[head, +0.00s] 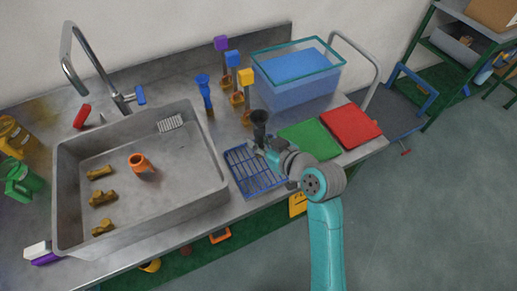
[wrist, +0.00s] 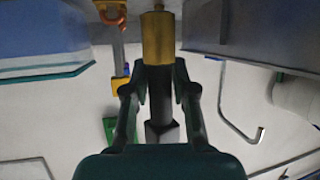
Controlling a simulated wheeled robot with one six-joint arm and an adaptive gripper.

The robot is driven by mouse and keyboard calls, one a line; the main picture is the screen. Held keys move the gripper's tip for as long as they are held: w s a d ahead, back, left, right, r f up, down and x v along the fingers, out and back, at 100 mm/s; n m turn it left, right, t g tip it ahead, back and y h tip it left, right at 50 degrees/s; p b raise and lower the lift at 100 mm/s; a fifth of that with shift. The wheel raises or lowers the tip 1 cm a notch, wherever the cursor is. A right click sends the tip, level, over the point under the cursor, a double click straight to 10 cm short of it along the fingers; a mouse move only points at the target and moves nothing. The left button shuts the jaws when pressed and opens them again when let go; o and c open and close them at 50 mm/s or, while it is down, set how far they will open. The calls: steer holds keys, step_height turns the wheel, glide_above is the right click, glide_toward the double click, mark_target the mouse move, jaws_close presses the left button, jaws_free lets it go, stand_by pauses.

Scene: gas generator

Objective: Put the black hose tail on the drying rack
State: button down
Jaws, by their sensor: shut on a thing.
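The black hose tail (head: 259,118) is upright in my gripper (head: 261,147), its dark flared end up in the head view. My gripper is shut on it, over the right part of the blue wire drying rack (head: 240,174). In the wrist view the hose tail shows a brass part (wrist: 157,38) beyond the fingers and a dark part (wrist: 160,132) behind my gripper (wrist: 160,85). The lower end is hidden in the head view, so I cannot tell whether it touches the rack. The visible rack slots are empty.
The sink (head: 215,190) holds an orange part (head: 139,162) and several brass fittings. A green board (head: 310,139) and a red board (head: 350,126) lie right of the rack.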

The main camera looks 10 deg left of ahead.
steer(key=shift+f, duration=1.9)
steer(key=c, duration=0.9)
jaws_free()
steer(key=shift+f, duration=0.15)
steer(key=shift+c, duration=0.2)
steer(key=shift+s+d+r, duration=0.1)
steer(key=shift+d+r, duration=0.05)
steer(key=shift+r, duration=0.05)
steer(key=v, duration=1.1)
steer(key=shift+s+d+r, duration=0.2)
steer(key=shift+s, duration=0.05)
